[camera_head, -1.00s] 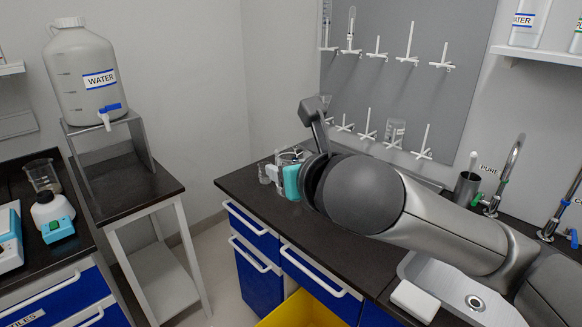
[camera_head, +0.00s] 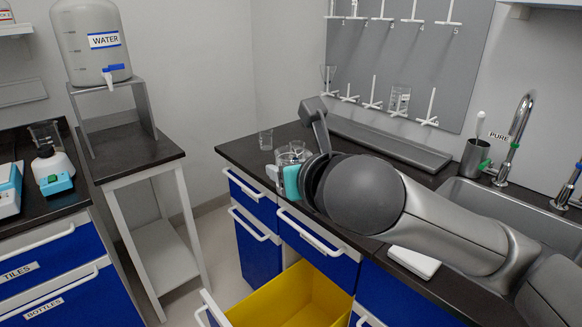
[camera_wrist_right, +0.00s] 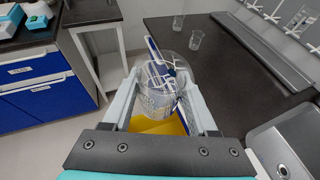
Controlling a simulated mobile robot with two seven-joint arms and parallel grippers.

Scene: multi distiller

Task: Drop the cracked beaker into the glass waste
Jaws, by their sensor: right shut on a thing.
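My right gripper (camera_head: 282,180) is shut on a clear glass beaker (camera_wrist_right: 158,88), which sits between its two pale fingers in the right wrist view. The beaker also shows in the head view (camera_head: 289,156), partly behind the gripper. Lines show through its glass, but I cannot tell cracks from reflections. A yellow bin (camera_head: 275,296) stands open in a pulled-out front below the counter. In the right wrist view, yellow (camera_wrist_right: 145,126) shows below and behind the held beaker. My left gripper is not in view.
A small glass (camera_head: 265,139) stands on the black counter (camera_head: 242,150) near its left end. A pegboard (camera_head: 400,70) and a sink (camera_head: 480,195) are behind and to the right. A white block (camera_head: 414,262) lies at the front edge. Floor is clear at left.

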